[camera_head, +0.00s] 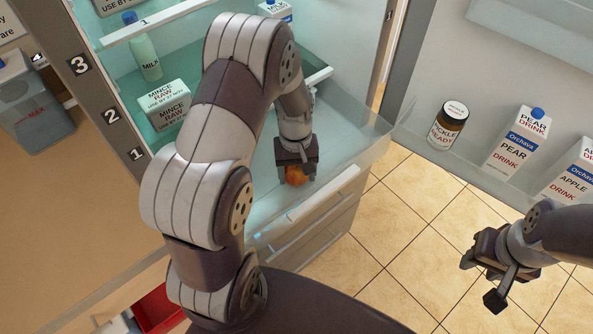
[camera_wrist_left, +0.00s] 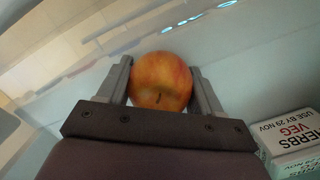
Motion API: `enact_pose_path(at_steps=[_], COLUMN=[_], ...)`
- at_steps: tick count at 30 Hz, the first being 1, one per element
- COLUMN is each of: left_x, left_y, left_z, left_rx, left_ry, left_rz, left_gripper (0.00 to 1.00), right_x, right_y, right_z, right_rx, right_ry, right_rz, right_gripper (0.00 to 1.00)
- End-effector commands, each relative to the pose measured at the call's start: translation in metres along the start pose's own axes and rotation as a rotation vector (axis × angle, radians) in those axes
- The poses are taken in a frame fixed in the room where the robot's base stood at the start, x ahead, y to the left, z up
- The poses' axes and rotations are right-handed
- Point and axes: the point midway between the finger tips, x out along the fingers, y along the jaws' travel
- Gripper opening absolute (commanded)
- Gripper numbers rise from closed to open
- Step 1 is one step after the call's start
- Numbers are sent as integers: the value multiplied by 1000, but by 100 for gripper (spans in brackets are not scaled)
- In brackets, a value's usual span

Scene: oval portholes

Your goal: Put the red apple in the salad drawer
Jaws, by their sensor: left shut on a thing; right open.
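The red apple (camera_head: 296,174), orange-red in this light, is between the fingers of my left gripper (camera_head: 296,172), which is shut on it. In the left wrist view the apple (camera_wrist_left: 161,81) sits between both fingers of the left gripper (camera_wrist_left: 162,88). The apple is over a pulled-out clear drawer (camera_head: 340,158) low in the fridge; I cannot tell how far above its floor it is. My right gripper (camera_head: 490,277) is open and empty over the tiled floor at the right.
A herbs box (camera_wrist_left: 290,145) is beside the left gripper in the wrist view. The fridge shelf holds a mince box (camera_head: 165,106) and a milk bottle (camera_head: 146,52). The open door holds a pickle jar (camera_head: 448,125) and drink cartons (camera_head: 517,142). Floor tiles (camera_head: 400,220) are clear.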

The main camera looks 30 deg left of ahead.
Motion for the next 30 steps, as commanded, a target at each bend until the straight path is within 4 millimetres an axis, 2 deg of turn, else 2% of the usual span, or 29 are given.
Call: enact_pose_path(at_steps=[8, 9, 11, 19, 22, 30], left_x=[3, 3, 2, 1, -8, -78], left_y=[0, 0, 0, 0, 0, 1], left_z=[-1, -1, -1, 0, -1, -1], left_rx=[1, 1, 1, 1, 1, 1], left_ry=[1, 1, 1, 1, 4, 5], left_rz=[0, 0, 0, 0, 2, 2], left_gripper=[30, 75, 91, 91, 91, 91], right_x=[2, 1, 1, 0, -1, -4], right_y=[0, 0, 0, 0, 0, 0], right_z=[0, 0, 0, 0, 0, 0], right_rx=[0, 0, 0, 0, 0, 0], right_ry=[0, 0, 0, 0, 0, 0], right_rz=[0, 0, 0, 0, 0, 0], right_gripper=[43, 43, 43, 43, 43, 43])
